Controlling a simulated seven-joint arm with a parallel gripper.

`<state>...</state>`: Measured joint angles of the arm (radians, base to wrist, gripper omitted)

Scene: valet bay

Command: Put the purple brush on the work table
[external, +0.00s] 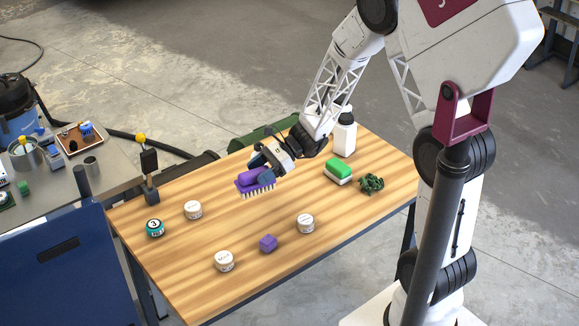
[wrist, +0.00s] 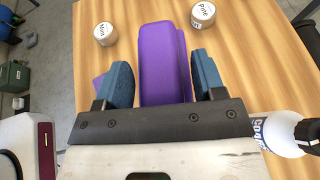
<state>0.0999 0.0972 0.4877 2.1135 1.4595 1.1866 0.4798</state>
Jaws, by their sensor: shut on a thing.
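The purple brush (external: 254,181) has a purple body with pale bristles pointing down. My gripper (external: 262,170) is shut on it over the wooden work table (external: 330,230). In the wrist view the brush (wrist: 164,60) lies between the two blue finger pads of my gripper (wrist: 164,82). The bristles appear close to the tabletop; I cannot tell whether they touch it. Part of the brush is hidden by the fingers.
White-lidded jars (external: 193,210) and a teal jar (external: 155,228) stand on the table, with a purple cube (external: 268,243) nearer the front. A green-and-white sponge (external: 338,172), a dark green crumpled thing (external: 371,183) and a white bottle (external: 345,135) stand toward the right.

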